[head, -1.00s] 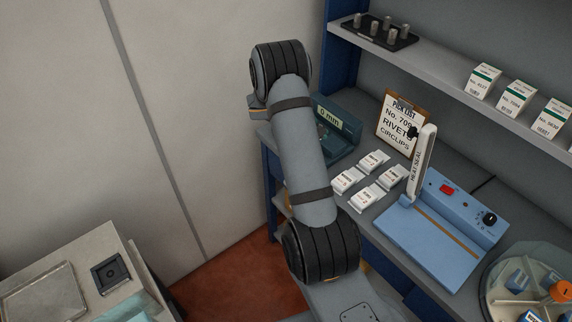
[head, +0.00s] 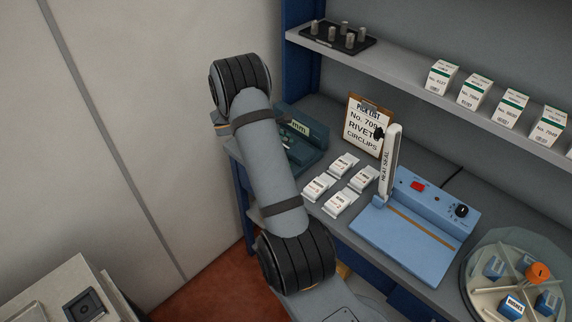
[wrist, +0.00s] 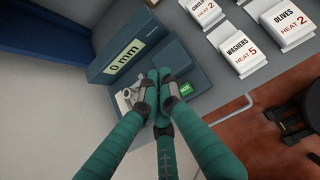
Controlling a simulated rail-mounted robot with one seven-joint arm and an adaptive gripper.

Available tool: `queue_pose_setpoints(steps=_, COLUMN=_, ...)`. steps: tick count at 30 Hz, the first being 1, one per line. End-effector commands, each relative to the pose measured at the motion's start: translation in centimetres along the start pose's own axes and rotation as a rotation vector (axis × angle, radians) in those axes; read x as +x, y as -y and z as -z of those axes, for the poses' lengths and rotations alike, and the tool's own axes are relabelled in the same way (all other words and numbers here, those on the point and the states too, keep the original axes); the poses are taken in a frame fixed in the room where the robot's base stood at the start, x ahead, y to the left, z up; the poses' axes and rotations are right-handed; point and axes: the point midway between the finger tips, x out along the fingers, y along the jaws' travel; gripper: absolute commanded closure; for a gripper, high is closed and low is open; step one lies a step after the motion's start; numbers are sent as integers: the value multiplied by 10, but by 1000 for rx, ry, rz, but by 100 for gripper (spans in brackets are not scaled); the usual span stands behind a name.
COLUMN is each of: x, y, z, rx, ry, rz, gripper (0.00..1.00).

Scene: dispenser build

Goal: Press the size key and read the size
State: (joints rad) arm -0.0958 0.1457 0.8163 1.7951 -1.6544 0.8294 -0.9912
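The dark teal gauge box (wrist: 140,55) stands at the left end of the bench, with a pale display (wrist: 124,57) that reads "0 mm" in the wrist view. In the head view the display (head: 300,127) is partly hidden by my arm, and only "mm" shows. A green key (wrist: 186,89) with small, unreadable lettering sits on the box's lower deck. My gripper (wrist: 163,92) is shut, its fingertips together over the deck just left of the green key. I cannot tell whether they touch it. A light grey metal part (wrist: 126,98) shows beside the fingers, partly hidden.
White labelled packets (head: 341,203) lie right of the gauge box. A pick list clipboard (head: 368,125) reads "RIVETS CIRCLIPS", partly covered. A blue heat sealer (head: 415,240) with raised arm and a round carousel (head: 480,295) stand further right. A shelf (head: 400,85) with cartons runs above.

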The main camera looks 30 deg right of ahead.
Motion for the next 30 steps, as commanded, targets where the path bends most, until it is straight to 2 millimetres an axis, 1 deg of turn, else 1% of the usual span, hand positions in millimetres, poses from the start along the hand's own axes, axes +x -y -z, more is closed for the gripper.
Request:
queue_pose_setpoints(steps=18, x=54, y=0, z=56, rx=1, ry=0, rz=-1, gripper=100)
queue_pose_setpoints(steps=23, x=59, y=0, z=60, rx=1, ry=0, rz=0, gripper=100)
queue_pose_setpoints(steps=30, x=58, y=0, z=60, rx=1, ry=0, rz=0, gripper=100)
